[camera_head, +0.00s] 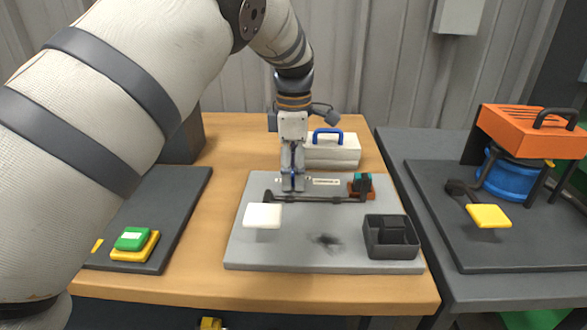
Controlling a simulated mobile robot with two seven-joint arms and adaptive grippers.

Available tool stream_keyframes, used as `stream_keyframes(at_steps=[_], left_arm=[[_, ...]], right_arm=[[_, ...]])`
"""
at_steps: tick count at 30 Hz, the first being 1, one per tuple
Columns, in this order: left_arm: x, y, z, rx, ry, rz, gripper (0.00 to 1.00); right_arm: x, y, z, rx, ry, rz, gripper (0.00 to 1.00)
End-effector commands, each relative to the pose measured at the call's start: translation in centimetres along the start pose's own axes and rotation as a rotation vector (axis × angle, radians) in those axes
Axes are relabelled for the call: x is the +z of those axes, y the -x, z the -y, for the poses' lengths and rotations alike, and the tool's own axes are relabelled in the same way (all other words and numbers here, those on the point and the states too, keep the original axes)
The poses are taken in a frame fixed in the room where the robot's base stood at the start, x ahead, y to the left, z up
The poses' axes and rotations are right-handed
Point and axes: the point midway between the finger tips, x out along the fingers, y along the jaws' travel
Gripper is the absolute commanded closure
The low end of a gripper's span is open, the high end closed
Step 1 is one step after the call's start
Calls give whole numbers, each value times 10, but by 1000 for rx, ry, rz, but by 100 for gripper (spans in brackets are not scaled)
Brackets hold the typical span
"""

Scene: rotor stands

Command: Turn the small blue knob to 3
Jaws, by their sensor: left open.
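A small teal-blue piece (362,181) sits on an orange base at the back right of the grey board (270,258). It may be the small blue knob, but no numbers can be read at this size. My left gripper (293,188) points down over the back middle of the board, left of the teal piece and apart from it. It is open. What lies between or behind its fingers is partly hidden. My right gripper is not in view.
On the board are a dark horizontal bar (315,198), a white square plate (262,215) and a dark open box (390,251). A white case (333,153) with a blue handle stands behind. A green-and-yellow button (133,240) is left; an orange machine (530,132) is right.

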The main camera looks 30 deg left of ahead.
Motion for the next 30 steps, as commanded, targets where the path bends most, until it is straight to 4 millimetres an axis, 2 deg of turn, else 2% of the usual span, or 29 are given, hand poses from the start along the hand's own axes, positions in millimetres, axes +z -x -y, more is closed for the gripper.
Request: stream_keyframes(at_steps=[3,9,20,30], left_arm=[[0,0,0,0,0,0,55],[0,0,0,-1,1,0,100],[0,2,0,0,-38,0,100],[0,3,0,1,-276,1,100]], right_arm=[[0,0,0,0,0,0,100],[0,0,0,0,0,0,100],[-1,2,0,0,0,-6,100],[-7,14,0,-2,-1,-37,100]])
